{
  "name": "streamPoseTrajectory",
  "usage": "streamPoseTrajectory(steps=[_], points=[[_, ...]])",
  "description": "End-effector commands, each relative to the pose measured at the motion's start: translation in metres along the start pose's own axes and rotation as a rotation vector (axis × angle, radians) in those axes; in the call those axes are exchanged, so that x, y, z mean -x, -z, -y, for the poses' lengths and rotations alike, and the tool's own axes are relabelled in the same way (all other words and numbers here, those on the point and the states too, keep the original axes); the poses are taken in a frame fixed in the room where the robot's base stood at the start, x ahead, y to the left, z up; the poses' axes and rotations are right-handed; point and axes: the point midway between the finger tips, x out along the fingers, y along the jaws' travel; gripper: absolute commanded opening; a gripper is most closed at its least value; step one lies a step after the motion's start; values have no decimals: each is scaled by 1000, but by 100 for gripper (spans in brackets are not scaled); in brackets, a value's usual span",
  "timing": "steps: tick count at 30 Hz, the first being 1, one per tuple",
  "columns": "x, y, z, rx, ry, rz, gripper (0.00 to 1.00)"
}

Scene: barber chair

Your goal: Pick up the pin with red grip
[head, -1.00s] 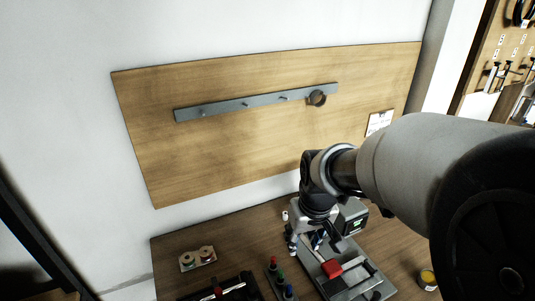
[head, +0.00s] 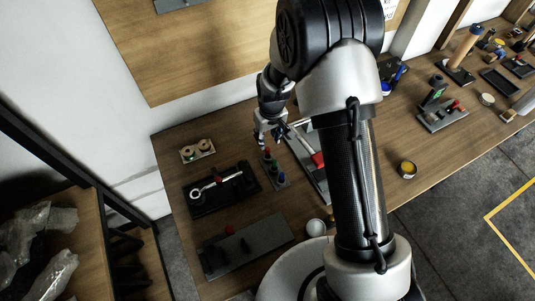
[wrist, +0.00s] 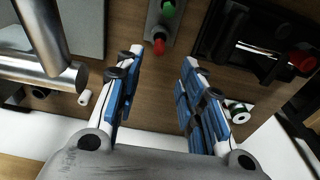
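The pin with the red grip (head: 267,155) stands in a small grey rack (head: 283,186), in a row with a green-grip pin (head: 273,167) and a blue-grip pin (head: 281,178). In the wrist view its red grip (wrist: 159,43) shows just beyond and between my fingertips, with the green grip (wrist: 168,8) behind it. My gripper (wrist: 162,57) is open and empty, its blue-padded fingers spread apart. In the head view my gripper (head: 266,138) is just above and behind the rack, near the red grip. The red pin's lower part is hidden in the rack.
A black tray (head: 205,204) with a ring-ended tool lies left of the rack. A grey fixture with a red block (head: 318,160) stands close on the right. A spool holder (head: 197,151) is at the back left. A dark grey plate (head: 250,246) lies in front.

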Motion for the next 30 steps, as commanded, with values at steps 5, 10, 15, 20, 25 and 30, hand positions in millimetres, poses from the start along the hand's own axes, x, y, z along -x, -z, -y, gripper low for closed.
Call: streamPoseTrajectory(steps=[5, 10, 15, 20, 25, 30], points=[[-30, 0, 0, 0, 0, 1, 36], [-40, 0, 0, 0, 0, 0, 36], [-63, -3, -2, -1, 1, 2, 36], [-84, -3, -2, -1, 0, 0, 36], [-90, -3, -2, -1, 0, -1, 36], [-89, -3, -2, -1, 0, -1, 35]])
